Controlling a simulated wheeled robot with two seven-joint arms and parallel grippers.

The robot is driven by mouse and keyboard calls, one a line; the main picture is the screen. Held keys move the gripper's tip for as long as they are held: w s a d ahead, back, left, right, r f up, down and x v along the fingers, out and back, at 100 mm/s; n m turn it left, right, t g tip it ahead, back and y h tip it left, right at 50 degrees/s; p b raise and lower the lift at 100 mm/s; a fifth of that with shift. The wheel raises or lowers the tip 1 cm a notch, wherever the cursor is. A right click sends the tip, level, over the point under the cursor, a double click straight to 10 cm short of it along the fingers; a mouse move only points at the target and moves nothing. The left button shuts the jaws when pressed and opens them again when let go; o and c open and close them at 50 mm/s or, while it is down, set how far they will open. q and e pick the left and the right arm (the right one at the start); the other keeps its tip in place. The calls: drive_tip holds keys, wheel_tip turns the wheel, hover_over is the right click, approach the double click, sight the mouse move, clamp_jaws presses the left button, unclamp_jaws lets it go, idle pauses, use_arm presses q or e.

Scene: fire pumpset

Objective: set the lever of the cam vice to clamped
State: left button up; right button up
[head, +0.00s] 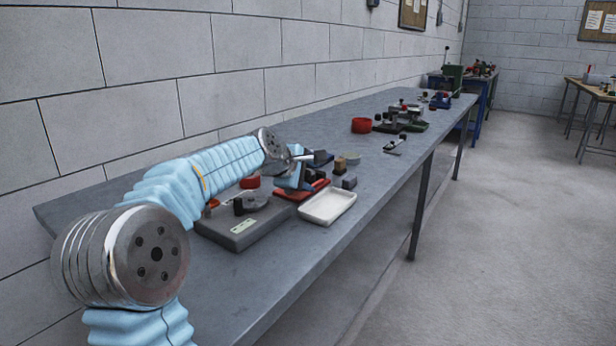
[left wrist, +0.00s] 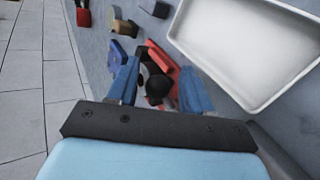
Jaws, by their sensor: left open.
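I cannot tell whether the fingers touch the knob. The cam vice and its lever are not clearly made out; my arm and gripper hide part of this area. My right gripper is not in view.
A white tray (head: 328,221) lies right of the gripper near the bench's front edge. A grey labelled base (head: 234,238) with a black knob and disc stands nearer. Small blocks (head: 349,182) lie beyond. A red round container (head: 361,125) stands farther along. A block wall borders the bench.

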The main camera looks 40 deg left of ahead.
use_arm(q)
drive_tip(key=shift+r, duration=0.1)
drive_tip(key=v, duration=1.3)
drive_tip(key=shift+s, duration=0.3)
drive_tip(key=shift+r, duration=0.15)
